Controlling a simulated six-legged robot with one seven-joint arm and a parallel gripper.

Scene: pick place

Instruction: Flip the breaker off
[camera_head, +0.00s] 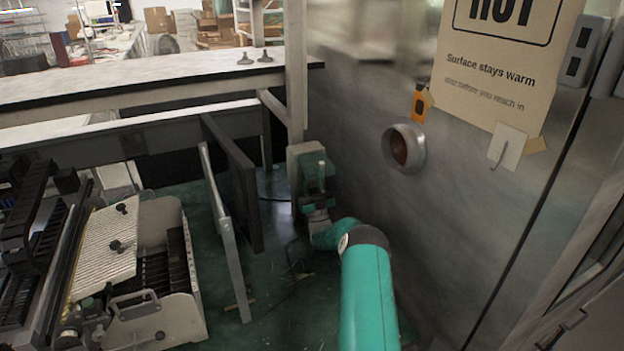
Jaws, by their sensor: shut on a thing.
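A small grey box (301,154), which looks like the breaker, is mounted on an upright post near the middle of the view. My teal arm reaches up from the bottom right to it. My gripper (320,178) is at the front of the box, shut on what seems to be the breaker's lever. The wrist and gripper cover most of the box's front, so the lever's position and the contact with the fingers cannot be made out.
A metal wall (465,190) with a round port (403,147) and a warning sign (505,65) stands close on the right. A dark panel (232,185) and a machine with a ribbed plate (107,240) are left. A long bench (150,85) runs behind.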

